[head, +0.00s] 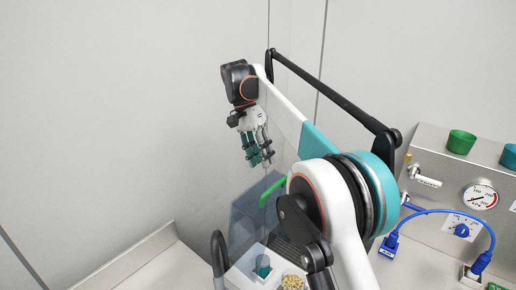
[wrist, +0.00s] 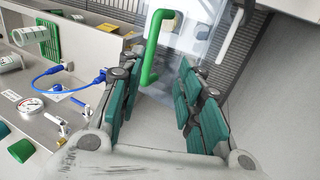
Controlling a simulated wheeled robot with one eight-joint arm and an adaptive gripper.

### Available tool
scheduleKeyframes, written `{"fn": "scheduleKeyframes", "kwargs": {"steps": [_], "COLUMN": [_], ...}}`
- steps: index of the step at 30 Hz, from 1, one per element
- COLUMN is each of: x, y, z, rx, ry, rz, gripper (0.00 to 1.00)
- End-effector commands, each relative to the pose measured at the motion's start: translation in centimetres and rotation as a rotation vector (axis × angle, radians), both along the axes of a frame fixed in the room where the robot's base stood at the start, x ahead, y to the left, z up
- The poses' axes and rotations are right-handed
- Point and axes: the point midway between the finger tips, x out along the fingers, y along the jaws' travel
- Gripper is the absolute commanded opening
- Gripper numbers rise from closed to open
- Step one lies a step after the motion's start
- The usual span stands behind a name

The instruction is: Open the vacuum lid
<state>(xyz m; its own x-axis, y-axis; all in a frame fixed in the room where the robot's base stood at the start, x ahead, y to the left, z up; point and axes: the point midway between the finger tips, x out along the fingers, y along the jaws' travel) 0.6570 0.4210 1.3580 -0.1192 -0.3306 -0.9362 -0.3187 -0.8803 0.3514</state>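The vacuum lid (head: 243,218) is a clear, bluish cover, partly hidden behind my arm in the head view. Its see-through panel also shows in the wrist view (wrist: 196,40). A green bar handle (head: 272,190) is at the lid; in the wrist view the handle (wrist: 150,55) runs up from just beyond my fingertips and bends at its top. My gripper (head: 260,157) is above the handle in the head view, apart from it. In the wrist view my gripper (wrist: 158,82) has its teal-padded fingers spread wide, with nothing held between them.
A small cup of yellowish bits (head: 292,283) is at the bottom. Plain walls are left and behind.

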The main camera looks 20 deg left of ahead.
Motion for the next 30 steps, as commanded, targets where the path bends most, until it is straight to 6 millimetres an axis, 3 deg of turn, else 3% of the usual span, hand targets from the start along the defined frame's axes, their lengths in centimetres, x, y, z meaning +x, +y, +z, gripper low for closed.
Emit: {"fn": "scheduleKeyframes", "kwargs": {"steps": [10,26,30], "x": [0.2,0.2,0.6], "y": [0.8,0.8,-0.2], "z": [2.6,2.8,2.9], "rx": [-0.001,-0.001,0.011], "ry": [0.000,0.000,-0.001], "rz": [0.000,0.000,0.007], "gripper": [0.33,0.33,0.33]}}
